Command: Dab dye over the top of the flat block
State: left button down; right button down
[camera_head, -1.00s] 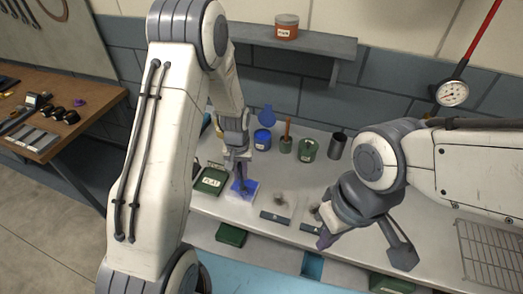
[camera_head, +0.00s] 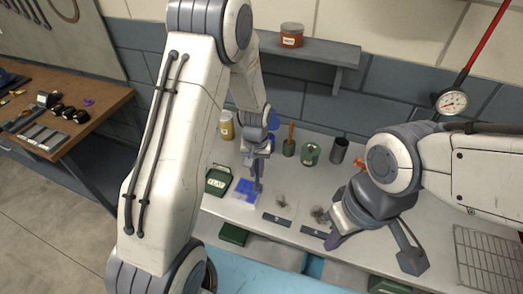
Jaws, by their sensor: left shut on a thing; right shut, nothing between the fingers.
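The flat block (camera_head: 240,196) lies on the grey bench, pale, with blue dye over much of its top. Some pale area shows at its edges. My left gripper (camera_head: 257,174) is shut on a small dabber (camera_head: 258,187), mostly hidden by the fingers, its lower end at the block's right side. I cannot tell whether it touches the block. The blue dye pot (camera_head: 271,138) stands behind my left gripper, largely hidden by it. My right gripper (camera_head: 333,239) is shut and empty near the bench's front edge.
A green labelled box (camera_head: 217,182) stands just left of the block, with a yellow jar (camera_head: 226,125) behind. Green pots (camera_head: 310,154) and a dark cup (camera_head: 339,150) stand behind. Dark labelled strips (camera_head: 277,220) lie right of the block. A wire rack (camera_head: 485,255) is at far right.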

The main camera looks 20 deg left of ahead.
pick_arm(q)
jog(key=shift+r+p, duration=0.85)
jog(key=shift+r, duration=0.55)
